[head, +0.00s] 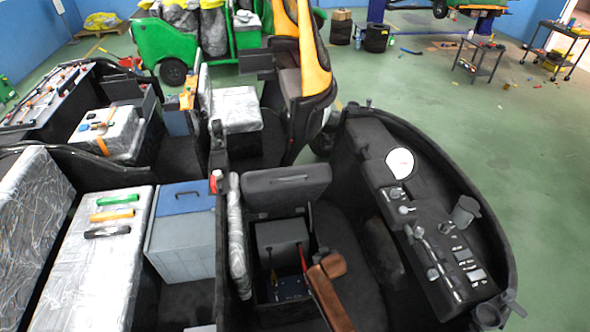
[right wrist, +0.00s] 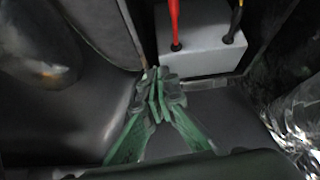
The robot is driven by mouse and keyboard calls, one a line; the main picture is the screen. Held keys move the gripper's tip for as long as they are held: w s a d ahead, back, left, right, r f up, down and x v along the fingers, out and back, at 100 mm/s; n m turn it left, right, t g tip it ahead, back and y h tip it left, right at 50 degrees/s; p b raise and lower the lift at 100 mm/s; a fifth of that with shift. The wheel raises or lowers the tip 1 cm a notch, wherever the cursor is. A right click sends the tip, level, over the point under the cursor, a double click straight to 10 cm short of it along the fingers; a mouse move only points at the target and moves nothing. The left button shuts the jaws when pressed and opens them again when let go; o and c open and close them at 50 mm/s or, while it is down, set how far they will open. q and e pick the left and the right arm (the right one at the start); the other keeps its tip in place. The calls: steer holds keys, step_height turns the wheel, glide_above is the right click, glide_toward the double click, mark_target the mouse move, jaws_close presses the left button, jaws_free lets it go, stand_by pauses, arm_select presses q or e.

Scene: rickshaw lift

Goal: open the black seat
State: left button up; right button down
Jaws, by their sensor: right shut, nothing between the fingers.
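The black seat (head: 285,183) stands tilted up at the back of its opening in the head view, with a handle on its face. Below it the compartment is uncovered and shows a grey box (head: 283,238) with red and yellow cable ends in front. In the right wrist view my right gripper (right wrist: 160,92) is shut and empty, with green fingers. A pale grey box (right wrist: 203,48) with a red and a dark cable stands just beyond its fingertips. My left gripper is not in view.
The dashboard (head: 432,235) with levers and a round dial stands to the right of the seat. To the left are a blue-and-grey box (head: 182,240) and a plastic-wrapped bench (head: 90,265) with coloured handles.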

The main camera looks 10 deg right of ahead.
steer(key=w+a+r+t+p, duration=0.15)
steer(key=w+r, duration=0.35)
steer(key=r, duration=0.8)
steer(key=w+a+r+t+p, duration=0.1)
steer(key=w+a+r, duration=0.3)
steer(key=r, duration=0.9)
steer(key=m+t+p, duration=0.1)
steer(key=t, duration=0.1)
glide_toward(295, 177)
steer(key=w+r, duration=0.4)
steer(key=r, duration=0.1)
steer(key=x, duration=0.4)
steer(key=p+x, duration=0.1)
steer(key=x, duration=0.4)
steer(key=shift+w+d+f, duration=0.1)
steer(key=shift+f, duration=0.35)
steer(key=s+f, duration=0.1)
steer(key=s+p, duration=0.1)
steer(key=shift+s+f, duration=0.25)
steer(key=shift+f, duration=0.15)
steer(key=shift+s+f, duration=0.15)
steer(key=shift+s, duration=0.15)
arm_select(q)
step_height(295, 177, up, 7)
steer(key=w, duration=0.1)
steer(key=shift+p, duration=0.3)
arm_select(e)
steer(key=shift+f, duration=0.25)
